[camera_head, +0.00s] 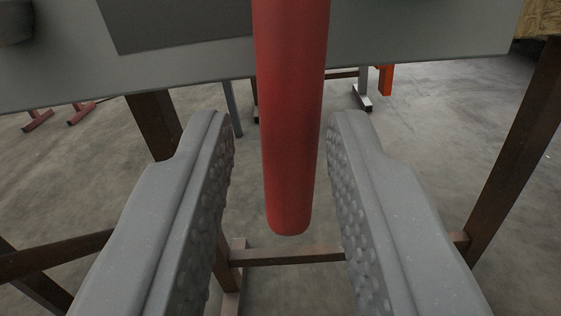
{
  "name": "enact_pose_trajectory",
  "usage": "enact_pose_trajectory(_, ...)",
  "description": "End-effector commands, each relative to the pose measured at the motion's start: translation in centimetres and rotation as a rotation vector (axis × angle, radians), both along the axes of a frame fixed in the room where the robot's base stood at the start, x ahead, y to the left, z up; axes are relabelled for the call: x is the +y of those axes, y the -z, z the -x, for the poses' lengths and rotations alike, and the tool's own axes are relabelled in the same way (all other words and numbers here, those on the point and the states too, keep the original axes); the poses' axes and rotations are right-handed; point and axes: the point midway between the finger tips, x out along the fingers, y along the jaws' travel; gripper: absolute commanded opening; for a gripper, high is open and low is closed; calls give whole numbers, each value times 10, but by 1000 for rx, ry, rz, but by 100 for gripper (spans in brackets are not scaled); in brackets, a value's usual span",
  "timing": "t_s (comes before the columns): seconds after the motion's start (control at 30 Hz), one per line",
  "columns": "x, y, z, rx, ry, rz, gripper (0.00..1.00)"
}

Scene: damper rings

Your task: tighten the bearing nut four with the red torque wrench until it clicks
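The red handle of the torque wrench (291,120) hangs down from the top edge of the view, with its rounded lower end showing. My gripper (285,135) is open, with one grey studded finger on each side of the handle. A gap shows between the handle and each finger, wider on the left than on the right. The wrench's head and the bearing nut four are out of view.
A grey plate (420,35) spans the top behind the handle. Brown metal stand legs (515,150) and a low crossbar (290,256) stand below it. Farther back are red feet (38,121) and an orange post (385,80) on the open concrete floor (430,120).

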Motion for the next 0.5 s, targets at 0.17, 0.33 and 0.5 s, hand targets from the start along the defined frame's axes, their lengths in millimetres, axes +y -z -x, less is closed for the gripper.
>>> enact_pose_trajectory(0.17,3,0,0,0,0,-11,27)
enact_pose_trajectory(0.33,3,0,0,0,0,-11,27)
enact_pose_trajectory(0.5,14,-3,-1,-3,-1,-60,27)
